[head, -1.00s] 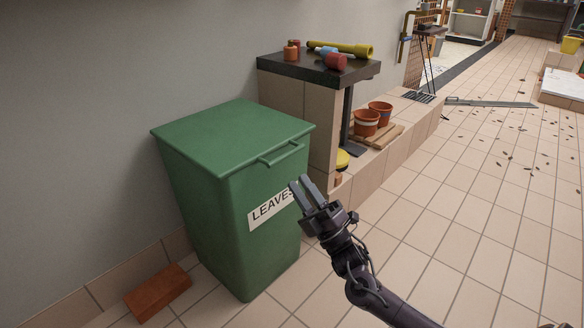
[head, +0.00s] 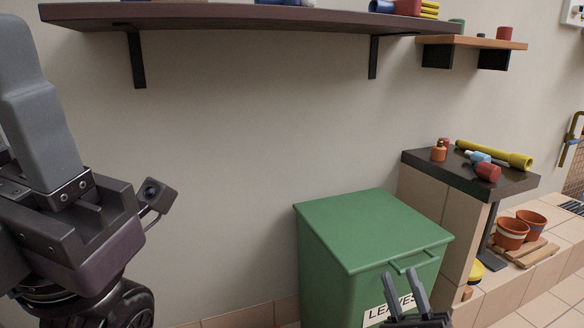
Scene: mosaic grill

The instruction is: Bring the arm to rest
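My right gripper (head: 401,288) is at the bottom of the head view, in front of the green bin (head: 372,236) with the "LEAVES" label. Its two grey fingers point up with a gap between them, and nothing is held. My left gripper (head: 42,125) is large and close at the left edge. One thick grey finger shows, pointing up; the rest is cut off by the frame, so its opening cannot be judged. Most of the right arm is below the picture.
A dark wall shelf (head: 250,17) runs across the top, beside a smaller wooden shelf (head: 475,42). A dark-topped counter (head: 470,172) holds a yellow torch-shaped item (head: 495,154) and small cans. Terracotta pots (head: 511,234) stand on a low tiled ledge. The wall between is bare.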

